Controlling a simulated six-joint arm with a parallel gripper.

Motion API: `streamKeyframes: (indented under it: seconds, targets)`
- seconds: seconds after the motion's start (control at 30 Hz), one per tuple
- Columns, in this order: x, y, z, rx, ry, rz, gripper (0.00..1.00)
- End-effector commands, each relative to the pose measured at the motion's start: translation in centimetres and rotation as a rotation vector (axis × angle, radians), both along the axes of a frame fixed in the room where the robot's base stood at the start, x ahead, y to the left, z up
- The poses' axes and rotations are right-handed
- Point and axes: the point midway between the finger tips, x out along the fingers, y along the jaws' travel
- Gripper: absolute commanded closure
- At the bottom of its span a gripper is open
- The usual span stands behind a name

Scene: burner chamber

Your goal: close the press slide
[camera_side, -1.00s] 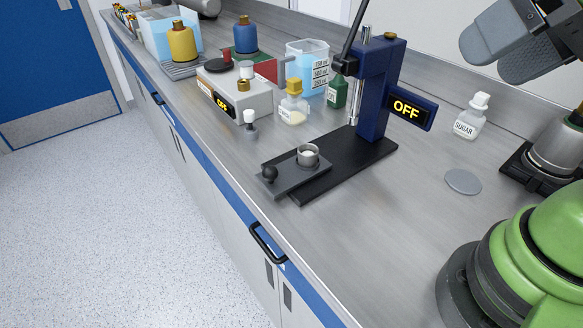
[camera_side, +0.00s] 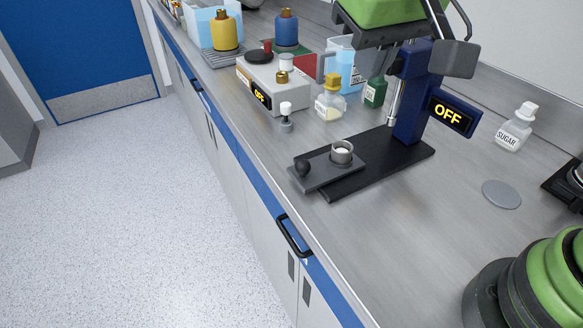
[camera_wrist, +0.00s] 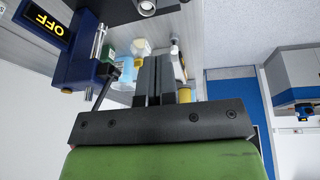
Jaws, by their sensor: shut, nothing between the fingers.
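The press (camera_side: 412,110) is a dark blue column on a black base (camera_side: 385,165), with a yellow "OFF" display. Its dark slide (camera_side: 322,174) sticks out at the front left, away from the column. In the wrist view my gripper (camera_wrist: 156,62) is shut and empty, right of the press column (camera_wrist: 80,55).
A grey box with an "OFF" display (camera_side: 262,96), a yellow-capped bottle (camera_side: 330,103), a green bottle (camera_side: 375,92) and a beaker (camera_side: 352,72) stand behind the slide. A sugar bottle (camera_side: 513,130) and grey disc (camera_side: 501,194) lie right. The counter edge runs in front of the knob.

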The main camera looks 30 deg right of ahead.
Motion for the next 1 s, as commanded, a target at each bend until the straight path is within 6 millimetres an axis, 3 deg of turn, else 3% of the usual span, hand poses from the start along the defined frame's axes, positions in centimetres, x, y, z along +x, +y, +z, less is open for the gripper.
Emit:
streamKeyframes:
  seconds: [0.1,0.3,0.47,0.6,0.77,1.0]
  targets:
    - [2.2,3.9,-3.5,-0.106,0.009,0.051,1.0]
    - [3.9,9.6,-9.5,-0.254,-0.038,0.121,1.0]
    - [4.1,12.2,-12.5,-0.316,-0.081,0.157,1.0]
    - [4.1,12.8,-13.6,-0.335,-0.096,0.165,1.0]
    - [4.8,12.2,-15.0,-0.337,-0.095,0.163,1.0]
    - [6.9,10.4,-19.2,-0.338,-0.092,0.163,1.0]
